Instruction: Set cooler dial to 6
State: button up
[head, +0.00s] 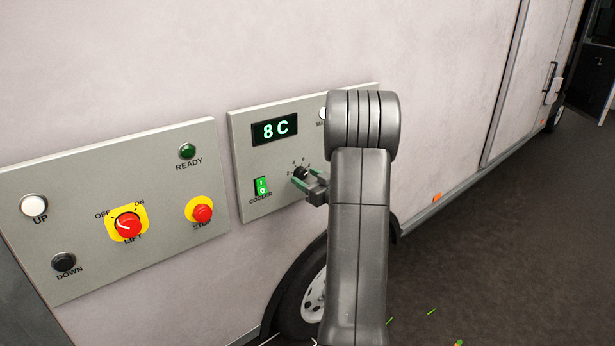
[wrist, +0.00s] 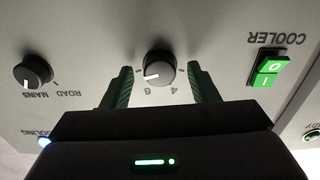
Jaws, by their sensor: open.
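The cooler dial (head: 299,171) is a small black knob on the grey panel, left of my gripper in the head view. In the upside-down wrist view the dial (wrist: 160,65) shows a white pointer line aimed left and slightly down, past the printed 6. The 4 and 6 are readable below the knob; other numbers are hidden or unclear. The display (head: 275,129) reads 8 C. My gripper (head: 303,178) is open, with its green-padded fingers on either side of the dial. In the wrist view (wrist: 160,72) a gap shows between each finger and the knob.
The green cooler switch (head: 262,186) is beside the dial. A road/mains knob (wrist: 33,72) is on its other side. A left panel (head: 100,165) carries the lift switch (head: 128,224), red stop button (head: 202,213) and several others. The dark floor at right looks mostly clear.

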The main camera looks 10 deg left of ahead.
jog(key=shift+a, duration=0.1)
jog(key=c, duration=1)
jog(key=shift+f+b, duration=0.15)
jog(key=shift+b, duration=0.4)
jog(key=shift+f+n+b, duration=0.1)
jog(key=shift+n+b, duration=0.2)
jog(key=shift+b, duration=0.15)
jog(key=n+b, duration=0.3)
jog(key=b, duration=0.2)
jog(key=shift+w+f+b, duration=0.1)
jog(key=shift+f+b, duration=0.05)
jog(key=shift+b, duration=0.15)
jog(key=n+b, duration=0.4)
jog(key=b, duration=0.1)
jog(key=shift+r+n+b, duration=0.3)
jog(key=shift+n+b, duration=0.7)
jog(key=shift+b, duration=0.35)
jog(key=shift+r, duration=0.1)
